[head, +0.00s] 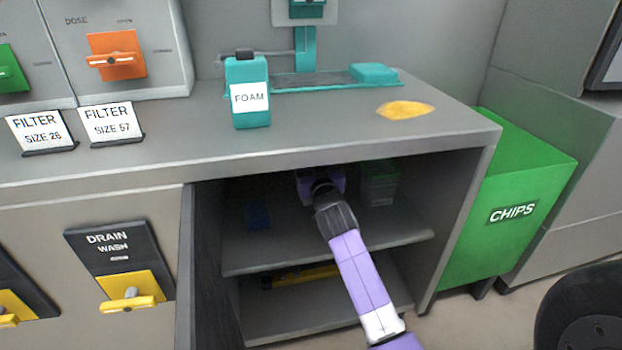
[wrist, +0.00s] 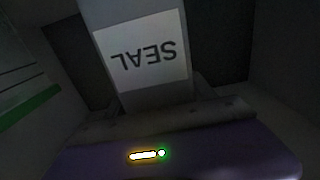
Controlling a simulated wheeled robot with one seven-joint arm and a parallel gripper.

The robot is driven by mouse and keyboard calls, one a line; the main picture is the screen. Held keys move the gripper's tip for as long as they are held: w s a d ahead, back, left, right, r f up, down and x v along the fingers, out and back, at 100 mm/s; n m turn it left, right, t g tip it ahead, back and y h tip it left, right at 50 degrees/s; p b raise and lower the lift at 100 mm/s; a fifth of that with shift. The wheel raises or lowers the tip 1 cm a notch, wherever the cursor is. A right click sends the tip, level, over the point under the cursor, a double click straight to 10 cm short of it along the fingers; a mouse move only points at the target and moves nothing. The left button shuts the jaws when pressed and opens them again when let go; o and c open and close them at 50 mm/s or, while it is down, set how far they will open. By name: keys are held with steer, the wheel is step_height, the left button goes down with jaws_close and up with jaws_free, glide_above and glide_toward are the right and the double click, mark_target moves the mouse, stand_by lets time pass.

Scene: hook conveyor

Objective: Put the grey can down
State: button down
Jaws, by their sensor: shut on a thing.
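The grey can (wrist: 142,60) carries a white label reading SEAL, upside down in the wrist view. My gripper (wrist: 155,108) is shut on the can, at the lower middle of that view. In the head view my gripper (head: 320,182) is inside the open cabinet, above its upper shelf (head: 300,252), just under the counter. The can is hidden there behind my arm and the counter edge. I cannot tell whether the can's base touches the shelf.
On the upper shelf, a dark blue item (head: 257,215) is left of my gripper and a greenish box (head: 379,185) is to its right. A yellow item (head: 300,276) lies on the lower shelf. The counter (head: 330,140) is close above. The green CHIPS bin (head: 510,190) stands right.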

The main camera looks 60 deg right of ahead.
steer(key=shift+f+b, duration=0.75)
steer(key=shift+f, duration=1.05)
steer(key=shift+f, duration=0.15)
steer(key=shift+c, duration=1.6)
jaws_free()
steer(key=shift+f, duration=0.1)
